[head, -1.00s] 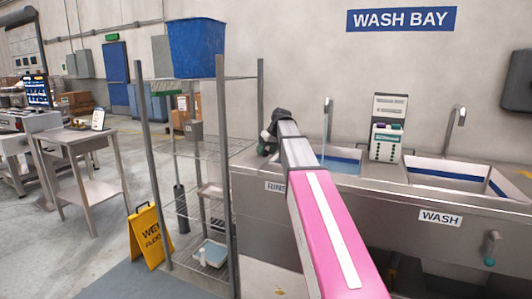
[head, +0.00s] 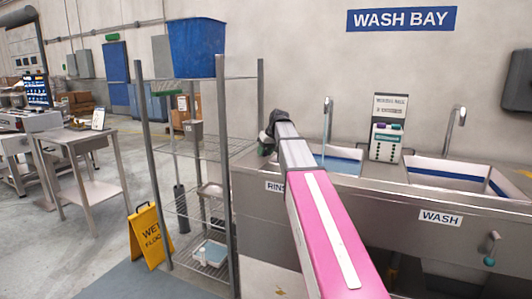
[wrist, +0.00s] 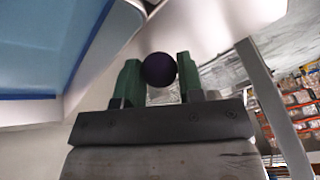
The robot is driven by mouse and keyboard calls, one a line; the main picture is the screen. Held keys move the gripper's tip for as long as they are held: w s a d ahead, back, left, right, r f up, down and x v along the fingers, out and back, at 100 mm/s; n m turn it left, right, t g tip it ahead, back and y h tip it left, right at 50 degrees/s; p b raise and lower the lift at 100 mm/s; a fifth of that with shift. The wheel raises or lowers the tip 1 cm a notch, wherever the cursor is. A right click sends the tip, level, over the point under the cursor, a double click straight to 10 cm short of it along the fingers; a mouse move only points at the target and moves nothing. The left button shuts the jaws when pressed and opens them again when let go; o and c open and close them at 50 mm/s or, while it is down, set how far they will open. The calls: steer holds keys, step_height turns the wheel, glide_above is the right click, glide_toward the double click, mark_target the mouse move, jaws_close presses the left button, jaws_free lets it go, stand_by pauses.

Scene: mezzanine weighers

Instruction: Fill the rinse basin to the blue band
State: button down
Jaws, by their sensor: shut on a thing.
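The rinse basin (head: 342,164) is behind my arm in the head view, partly hidden by it. Its inner wall carries a dark blue band. In the wrist view the basin (wrist: 50,45) fills the upper left, pale blue inside with the darker band along its edge. I cannot tell exactly where the water surface meets the band. My gripper (wrist: 160,75), with green fingers, is shut on a dark purple round knob (wrist: 159,69) beside the basin.
The wash basin (head: 450,172) and its tap (head: 459,120) are to the right, with a dispenser (head: 387,137) between the basins. A wire rack (head: 222,170) holding a blue bin (head: 195,47) stands left of my arm. A yellow wet-floor sign (head: 148,236) is on the floor.

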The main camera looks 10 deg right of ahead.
steer(key=a+m, duration=0.1)
steer(key=m, duration=0.1)
steer(key=a+m+t+h, duration=0.1)
steer(key=m, duration=0.1)
steer(key=shift+s+a, duration=0.1)
steer(key=shift+a, duration=0.2)
steer(key=shift+w+a+m+t+h, duration=0.15)
steer(key=shift+w+a+m+h, duration=0.15)
steer(key=shift+a+m+h, duration=0.65)
steer(key=shift+w+a+m+t+h, duration=0.15)
steer(key=shift+w+a+m+h, duration=0.15)
steer(key=shift+m, duration=1.15)
steer(key=shift+a, duration=0.1)
steer(key=c, duration=0.8)
jaws_free()
steer(key=shift+o, duration=0.2)
steer(key=v, duration=1)
steer(key=shift+s+r, duration=0.2)
steer(key=shift+r, duration=0.15)
